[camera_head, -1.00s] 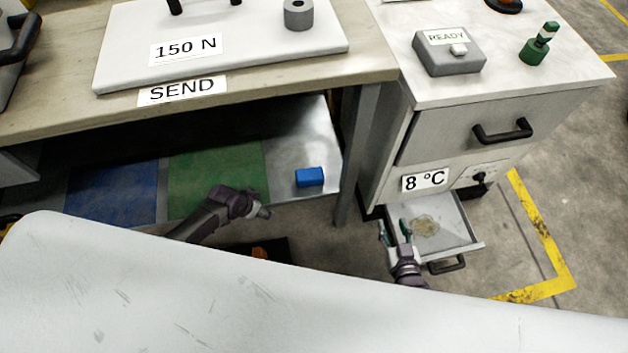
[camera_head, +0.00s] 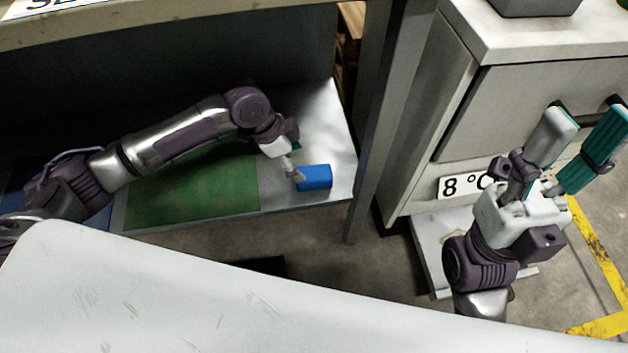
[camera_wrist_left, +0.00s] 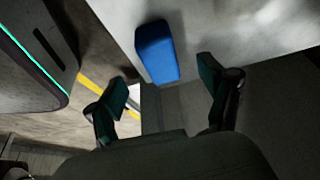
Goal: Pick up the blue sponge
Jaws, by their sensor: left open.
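The blue sponge (camera_head: 316,177) is a small block lying on the bare metal part of the low shelf (camera_head: 335,130), near its front edge. My left gripper (camera_head: 292,168) is at the sponge's left side in the head view; its fingers are partly hidden there. In the left wrist view the sponge (camera_wrist_left: 157,52) lies ahead of the two spread fingers of my left gripper (camera_wrist_left: 165,95), with nothing between them. My right gripper (camera_head: 582,140) is raised in front of the drawer cabinet, its fingers apart and empty.
A green area (camera_head: 195,190) covers the shelf left of the bare metal. A table leg (camera_head: 385,120) stands right of the shelf. The cabinet (camera_head: 510,120) has an open lower drawer (camera_head: 432,255), partly hidden by my right arm. A white surface (camera_head: 200,300) fills the front.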

